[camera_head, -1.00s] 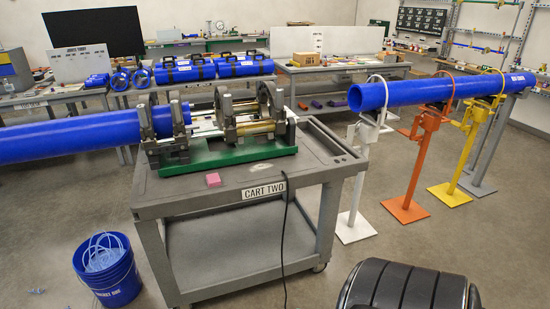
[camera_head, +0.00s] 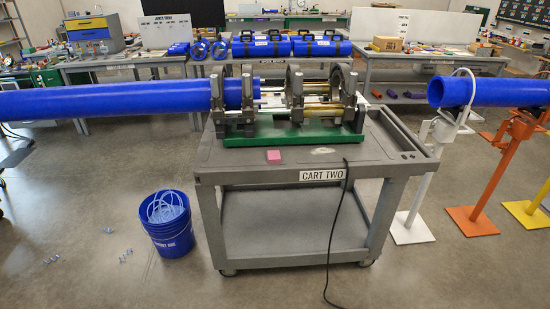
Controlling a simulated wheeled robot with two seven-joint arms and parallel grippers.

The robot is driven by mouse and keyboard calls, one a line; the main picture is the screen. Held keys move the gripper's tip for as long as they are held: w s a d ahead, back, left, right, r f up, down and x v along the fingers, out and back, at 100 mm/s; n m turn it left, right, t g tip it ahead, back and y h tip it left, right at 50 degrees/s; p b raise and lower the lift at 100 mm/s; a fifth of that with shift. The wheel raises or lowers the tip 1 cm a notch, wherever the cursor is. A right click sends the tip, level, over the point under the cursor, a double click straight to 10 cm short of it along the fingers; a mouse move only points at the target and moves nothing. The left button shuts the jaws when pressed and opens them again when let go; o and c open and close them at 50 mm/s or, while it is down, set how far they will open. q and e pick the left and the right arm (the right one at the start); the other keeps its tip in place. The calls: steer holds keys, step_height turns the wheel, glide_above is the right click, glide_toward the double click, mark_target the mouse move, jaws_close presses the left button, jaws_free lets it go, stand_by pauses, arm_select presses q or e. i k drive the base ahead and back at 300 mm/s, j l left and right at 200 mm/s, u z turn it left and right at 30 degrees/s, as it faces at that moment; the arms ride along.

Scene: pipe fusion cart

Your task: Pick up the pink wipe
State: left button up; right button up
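The pink wipe (camera_head: 274,157) is a small pink block-like piece. It lies on the front part of the top of the grey cart (camera_head: 225,168), left of the "CART TWO" label (camera_head: 322,175). The green-based fusion machine (camera_head: 290,135) stands just behind it. Nothing touches or covers the wipe. Neither of my grippers shows in the head view.
A long blue pipe (camera_head: 120,99) runs from the left into the machine's clamps. Another blue pipe (camera_head: 470,92) rests on stands at the right. A blue bucket (camera_head: 170,235) stands on the floor left of the cart. A black cable (camera_head: 338,225) hangs down the cart's front.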

mark_target(273, 156)
steer(key=l, duration=0.2)
steer(key=i+l+u, duration=0.4)
steer(key=i+l, duration=0.6)
